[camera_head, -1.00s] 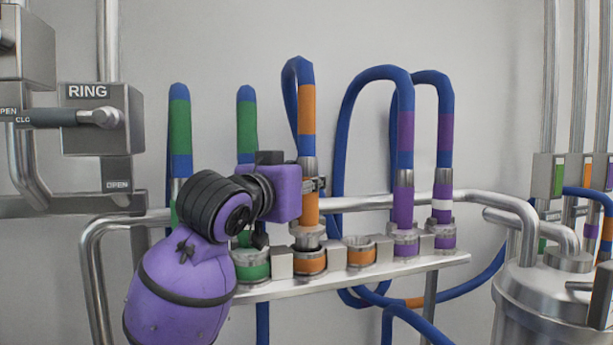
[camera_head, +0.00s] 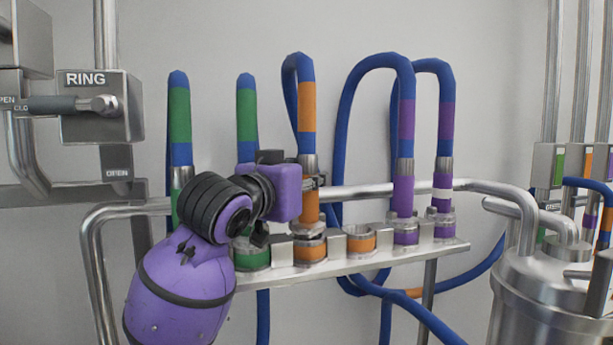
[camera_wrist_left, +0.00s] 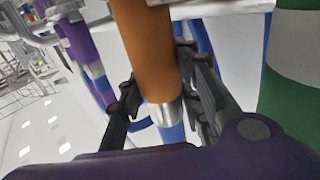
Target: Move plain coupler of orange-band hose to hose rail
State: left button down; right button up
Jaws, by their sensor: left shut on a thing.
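The orange-band hose (camera_head: 305,105) loops down from above, a blue hose with an orange band. Its plain coupler (camera_head: 311,210), orange with a metal collar and no white ring, stands upright at an orange-marked socket (camera_head: 310,249) on the hose rail (camera_head: 400,262). The coupler's lower flange appears to meet the socket top; how deep it sits I cannot tell. My left gripper (camera_head: 314,182) is shut on the coupler near its metal collar. In the left wrist view the dark fingers flank the orange hose (camera_wrist_left: 150,45). My right gripper is out of view.
Left of the coupler is a green socket (camera_head: 252,258) with a green-band hose (camera_head: 246,115) behind my wrist. Right of it is an empty orange socket (camera_head: 360,240), then two purple couplers (camera_head: 404,197) seated on the rail. A steel vessel (camera_head: 545,295) stands at right.

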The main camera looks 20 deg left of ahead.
pick_arm(q)
jog(key=shift+f, duration=0.7)
dwell(1.1)
jog(key=c, duration=1.2)
grip_release()
jog(key=shift+o, duration=0.2)
jog(key=shift+f, duration=0.1)
jog(key=s+a, duration=0.1)
jog(key=s, duration=0.6)
jog(key=shift+s+a, duration=0.2)
